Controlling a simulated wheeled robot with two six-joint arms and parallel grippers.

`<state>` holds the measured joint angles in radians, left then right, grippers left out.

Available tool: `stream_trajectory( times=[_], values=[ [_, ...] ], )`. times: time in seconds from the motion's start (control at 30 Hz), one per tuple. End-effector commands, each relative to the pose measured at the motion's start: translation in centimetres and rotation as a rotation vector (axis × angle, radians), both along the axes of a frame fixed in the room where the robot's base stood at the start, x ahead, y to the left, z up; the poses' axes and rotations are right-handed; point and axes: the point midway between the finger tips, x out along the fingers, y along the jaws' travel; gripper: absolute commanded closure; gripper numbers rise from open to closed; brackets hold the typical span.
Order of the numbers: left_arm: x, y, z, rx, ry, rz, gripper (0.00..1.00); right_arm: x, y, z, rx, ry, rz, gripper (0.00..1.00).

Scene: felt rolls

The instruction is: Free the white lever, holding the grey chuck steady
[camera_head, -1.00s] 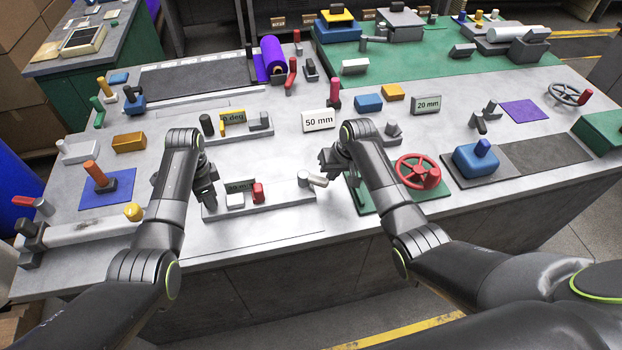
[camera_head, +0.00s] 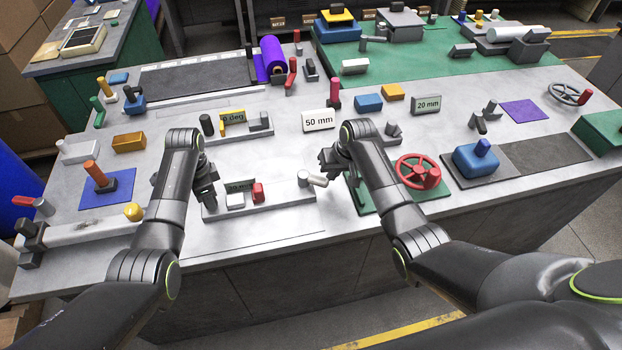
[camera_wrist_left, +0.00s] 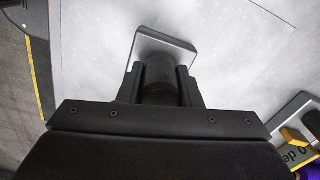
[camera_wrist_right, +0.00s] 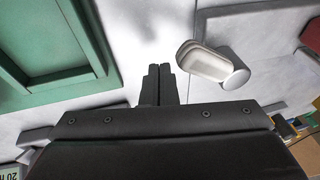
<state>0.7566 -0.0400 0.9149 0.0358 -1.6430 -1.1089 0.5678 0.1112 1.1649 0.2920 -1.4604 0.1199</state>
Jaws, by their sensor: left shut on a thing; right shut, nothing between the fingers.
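The white lever (camera_head: 316,180) is at the right end of a long grey base (camera_head: 285,198). In the right wrist view the lever (camera_wrist_right: 208,62) lies to the right of my gripper's tips, apart from them. My right gripper (camera_head: 332,160) is shut and empty, above and to the right of the lever in the head view. My left gripper (camera_head: 206,202) is at the left end of the grey base. In the left wrist view its fingers are closed around a dark grey upright cylinder, seemingly the chuck (camera_wrist_left: 160,75). The chuck is mostly hidden by the gripper in the head view.
A red handwheel (camera_head: 415,170) on a green plate is right of my right gripper. A 50 mm sign (camera_head: 319,121) stands behind. Bare table lies in front of the base.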

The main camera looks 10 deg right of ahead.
Motion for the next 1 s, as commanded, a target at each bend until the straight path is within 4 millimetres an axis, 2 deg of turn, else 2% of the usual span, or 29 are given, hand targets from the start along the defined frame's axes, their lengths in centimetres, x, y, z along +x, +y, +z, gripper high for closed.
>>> stream_trajectory(
  times=[0.27,1.0],
  values=[
    [-0.1,0.1,-0.2,0.001,0.002,0.001,1.00,-0.2,0.4,-0.1,0.001,0.000,0.000,1.00],
    [-0.1,0.0,-0.2,0.001,0.002,0.000,1.00,-1.9,3.4,-0.1,0.003,0.000,0.002,1.00]
  ],
)
